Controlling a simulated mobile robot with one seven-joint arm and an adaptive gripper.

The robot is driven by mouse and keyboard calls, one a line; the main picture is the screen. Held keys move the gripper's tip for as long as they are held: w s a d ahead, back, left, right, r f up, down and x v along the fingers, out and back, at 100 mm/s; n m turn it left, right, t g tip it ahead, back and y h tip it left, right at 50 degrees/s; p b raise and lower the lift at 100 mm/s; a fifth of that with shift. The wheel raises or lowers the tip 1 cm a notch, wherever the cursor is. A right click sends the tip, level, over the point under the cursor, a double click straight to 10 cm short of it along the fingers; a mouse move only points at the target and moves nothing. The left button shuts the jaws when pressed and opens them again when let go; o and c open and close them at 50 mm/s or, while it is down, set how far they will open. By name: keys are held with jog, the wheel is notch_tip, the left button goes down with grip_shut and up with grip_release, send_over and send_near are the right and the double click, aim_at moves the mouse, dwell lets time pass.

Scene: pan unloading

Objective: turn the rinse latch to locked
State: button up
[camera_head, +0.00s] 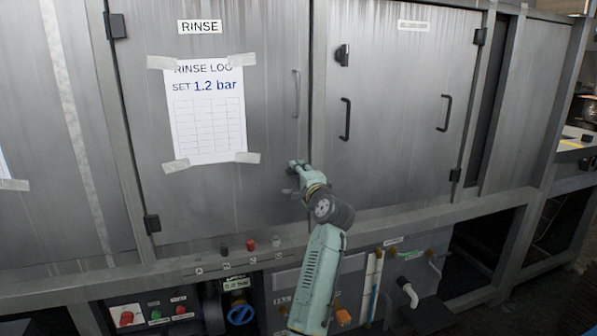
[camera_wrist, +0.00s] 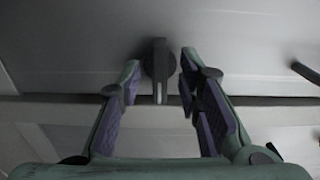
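The rinse door (camera_head: 270,120) is a tall grey metal panel under a RINSE label, and it looks closed. In the wrist view the latch (camera_wrist: 159,70) is a dark round knob with a narrow grip, standing out from the metal face. My gripper (camera_wrist: 160,66) is open, with one finger on each side of the latch and visible gaps between fingers and grip. In the head view my gripper (camera_head: 297,168) is at the lower right edge of the rinse door and largely hides the latch. I cannot read any locked or unlocked marking.
A vertical door handle (camera_head: 296,94) is above my gripper. A second door (camera_head: 400,100) with dark handles is to the right. A row of small knobs (camera_head: 251,245) sits on the ledge below. A control panel (camera_head: 153,312) and a blue valve (camera_head: 240,314) are lower down.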

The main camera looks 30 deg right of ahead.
jog(key=shift+w, duration=0.15)
jog(key=shift+c, duration=0.2)
grip_shut()
dwell(0.3)
